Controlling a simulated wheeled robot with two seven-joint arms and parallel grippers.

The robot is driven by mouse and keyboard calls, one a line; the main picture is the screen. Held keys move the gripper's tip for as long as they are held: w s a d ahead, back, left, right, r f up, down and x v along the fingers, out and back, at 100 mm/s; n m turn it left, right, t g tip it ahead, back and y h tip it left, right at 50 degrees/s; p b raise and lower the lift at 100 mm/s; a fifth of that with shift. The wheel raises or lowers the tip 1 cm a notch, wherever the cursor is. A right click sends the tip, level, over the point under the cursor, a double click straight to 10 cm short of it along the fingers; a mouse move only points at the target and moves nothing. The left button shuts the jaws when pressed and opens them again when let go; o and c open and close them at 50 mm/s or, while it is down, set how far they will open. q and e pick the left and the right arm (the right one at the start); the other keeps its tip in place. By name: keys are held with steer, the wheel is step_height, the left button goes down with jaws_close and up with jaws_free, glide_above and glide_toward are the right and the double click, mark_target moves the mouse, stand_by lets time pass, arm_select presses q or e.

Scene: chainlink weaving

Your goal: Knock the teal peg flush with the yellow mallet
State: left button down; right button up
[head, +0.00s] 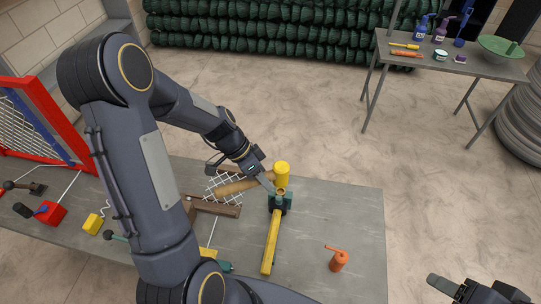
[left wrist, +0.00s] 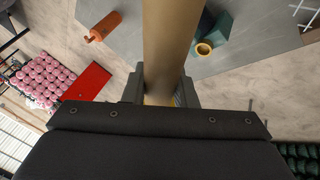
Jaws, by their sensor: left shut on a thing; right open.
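My left gripper (head: 266,181) is shut on the tan wooden handle of the yellow mallet (head: 282,172). Whether the head touches anything there is unclear. In the left wrist view the handle (left wrist: 168,40) runs up from between the fingers; the teal block (left wrist: 217,36) with a tan round end shows beside it. I cannot make out the teal peg apart from this block. My right gripper (head: 470,288) is open and empty at the bottom right.
A yellow bar (head: 271,243) runs from the teal block toward the table's front. Wire mesh (head: 222,183) and a brown wooden piece (head: 217,208) lie left. The table's right part is mostly clear.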

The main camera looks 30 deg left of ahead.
arm_select(q)
steer(key=shift+s, duration=0.2)
steer(key=shift+w, duration=0.1)
steer(key=shift+f+b, duration=0.15)
steer(key=shift+b, duration=0.6)
step_height(320, 180, down, 5)
steer(key=b, duration=0.5)
steer(key=shift+b, duration=0.4)
